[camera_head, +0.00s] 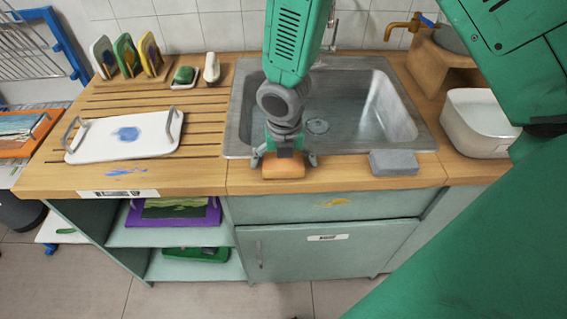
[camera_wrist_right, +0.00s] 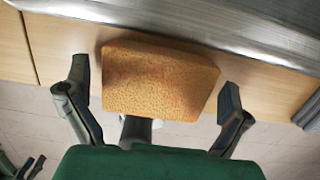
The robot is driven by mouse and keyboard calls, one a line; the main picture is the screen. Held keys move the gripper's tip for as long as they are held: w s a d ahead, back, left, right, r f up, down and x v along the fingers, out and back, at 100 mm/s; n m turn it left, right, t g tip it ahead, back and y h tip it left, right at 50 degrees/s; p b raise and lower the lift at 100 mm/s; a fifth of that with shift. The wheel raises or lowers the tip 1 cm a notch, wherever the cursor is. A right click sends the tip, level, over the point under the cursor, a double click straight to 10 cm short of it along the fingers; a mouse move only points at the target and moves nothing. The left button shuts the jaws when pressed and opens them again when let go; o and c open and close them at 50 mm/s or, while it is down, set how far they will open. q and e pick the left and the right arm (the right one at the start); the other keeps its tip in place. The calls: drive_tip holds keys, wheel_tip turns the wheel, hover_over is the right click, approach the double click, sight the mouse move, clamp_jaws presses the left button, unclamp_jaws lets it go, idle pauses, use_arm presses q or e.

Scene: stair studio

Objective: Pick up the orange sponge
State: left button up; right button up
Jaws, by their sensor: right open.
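The orange sponge (camera_head: 284,167) lies on the wooden counter at the front edge of the sink. It also fills the middle of the right wrist view (camera_wrist_right: 158,82). My right gripper (camera_head: 284,160) is above it, pointing down, with its fingers spread on either side. In the right wrist view the open fingers (camera_wrist_right: 158,100) stand left and right of the sponge, with a gap on each side. I cannot tell how far below the fingertips the sponge is.
A grey sponge-like block (camera_head: 393,162) lies to the right on the counter edge. The metal sink (camera_head: 375,110) is directly behind. A white tray (camera_head: 150,146) with handles lies on the left. A white tub (camera_head: 478,125) stands at the right. The counter (camera_head: 200,180) left of the sponge is clear.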

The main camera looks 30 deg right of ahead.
sight(283, 160)
drive_tip(key=shift+a+r, duration=0.15)
drive_tip(key=shift+a, duration=0.1)
drive_tip(key=shift+c, duration=0.8)
drive_tip(key=shift+s+a, duration=0.1)
drive_tip(key=c, duration=0.5)
drive_tip(key=shift+d, duration=0.2)
drive_tip(key=shift+r, duration=0.1)
wheel_tip(283, 160, up, 10)
drive_tip(key=shift+f+p, duration=0.15)
drive_tip(key=shift+p, duration=0.35)
drive_tip(key=c, duration=0.3)
